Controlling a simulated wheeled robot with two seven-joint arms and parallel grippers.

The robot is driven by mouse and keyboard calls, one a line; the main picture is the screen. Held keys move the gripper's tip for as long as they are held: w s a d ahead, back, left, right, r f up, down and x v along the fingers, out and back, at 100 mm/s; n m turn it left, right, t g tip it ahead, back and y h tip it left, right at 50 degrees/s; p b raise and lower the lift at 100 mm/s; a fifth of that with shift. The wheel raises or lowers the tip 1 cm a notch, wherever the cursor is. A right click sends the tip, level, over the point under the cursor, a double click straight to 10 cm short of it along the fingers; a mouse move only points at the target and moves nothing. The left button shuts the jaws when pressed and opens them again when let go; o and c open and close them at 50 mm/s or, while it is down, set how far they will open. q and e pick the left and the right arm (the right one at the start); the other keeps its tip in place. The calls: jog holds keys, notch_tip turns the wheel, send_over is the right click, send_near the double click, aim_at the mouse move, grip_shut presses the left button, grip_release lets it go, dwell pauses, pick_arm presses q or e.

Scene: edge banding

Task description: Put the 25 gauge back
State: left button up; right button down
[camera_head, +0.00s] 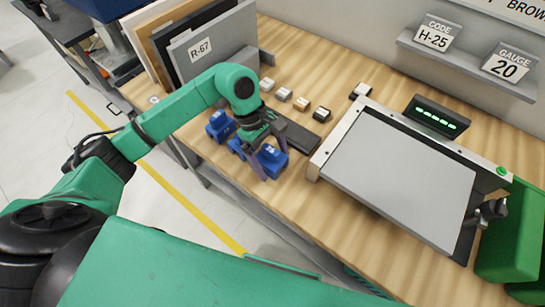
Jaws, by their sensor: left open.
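Several blue gauge blocks stand near the table's front edge. One blue block (219,126) stands at the left, and another blue block (271,162) is at the right, at my left gripper. A third blue piece shows partly behind the gripper. I cannot read numbers on them, so I cannot tell which is the 25 gauge. My left gripper (269,164) is open, its fingers pointing down around or just in front of the right blue block; I cannot tell if they touch it. My right gripper is not in view.
A dark flat tray (297,136) lies behind the blocks, with several small light and dark pieces (284,94) beyond. A machine with a grey panel (400,174) stands right. Panels marked R-67 (214,45) lean at back left. A wall sign (507,65) reads gauge 20.

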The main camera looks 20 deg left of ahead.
pick_arm(q)
jog(key=b+v, duration=0.3)
jog(key=v, duration=0.8)
jog(key=shift+a+r, duration=0.2)
jog(key=shift+r, duration=0.2)
